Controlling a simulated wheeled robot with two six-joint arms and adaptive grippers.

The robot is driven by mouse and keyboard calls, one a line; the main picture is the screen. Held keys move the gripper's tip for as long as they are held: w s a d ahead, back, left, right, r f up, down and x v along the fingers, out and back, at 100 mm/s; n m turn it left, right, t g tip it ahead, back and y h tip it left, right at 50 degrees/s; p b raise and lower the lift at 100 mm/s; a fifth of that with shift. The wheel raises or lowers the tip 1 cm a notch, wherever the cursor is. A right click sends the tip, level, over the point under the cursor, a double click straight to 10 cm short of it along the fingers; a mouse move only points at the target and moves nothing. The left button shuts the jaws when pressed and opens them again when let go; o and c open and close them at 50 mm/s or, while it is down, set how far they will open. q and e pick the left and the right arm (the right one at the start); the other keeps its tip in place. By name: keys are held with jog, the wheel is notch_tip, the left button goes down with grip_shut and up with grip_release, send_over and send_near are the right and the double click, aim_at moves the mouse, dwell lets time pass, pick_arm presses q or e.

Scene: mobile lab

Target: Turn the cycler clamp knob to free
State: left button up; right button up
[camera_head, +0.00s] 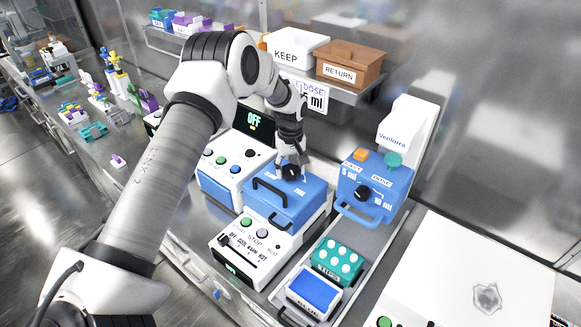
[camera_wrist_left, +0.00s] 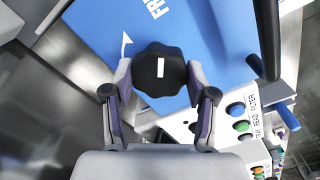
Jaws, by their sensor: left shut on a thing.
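The cycler (camera_head: 262,240) is a white box with a blue lid (camera_head: 285,205) and a dark handle, near the middle of the head view. Its black clamp knob (camera_wrist_left: 158,82) has a scalloped rim and a white mark, which stands upright in the left wrist view. A white arrow and lettering starting "FR" are printed on the blue lid (camera_wrist_left: 205,60) there. My left gripper (camera_head: 291,168) reaches down onto the knob from above. In the wrist view its two fingers (camera_wrist_left: 160,78) are shut on the knob's opposite sides. My right gripper is out of view.
A blue dosing unit (camera_head: 374,187) with its own black knob stands to the right. A teal rack (camera_head: 338,260) and a blue-topped box (camera_head: 314,291) lie in front. A shelf holds KEEP (camera_head: 293,50) and RETURN (camera_head: 350,65) bins.

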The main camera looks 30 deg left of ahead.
aim_at(291, 169)
pick_arm(q)
jog(key=n, duration=0.3)
jog(key=n+p, duration=0.1)
jog(key=n, duration=0.2)
jog(key=shift+s+f+n, duration=0.15)
jog(key=shift+n, duration=0.25)
dwell(0.3)
jog(key=o, duration=1.2)
jog(key=shift+c, duration=0.2)
notch_tip(291, 169, up, 12)
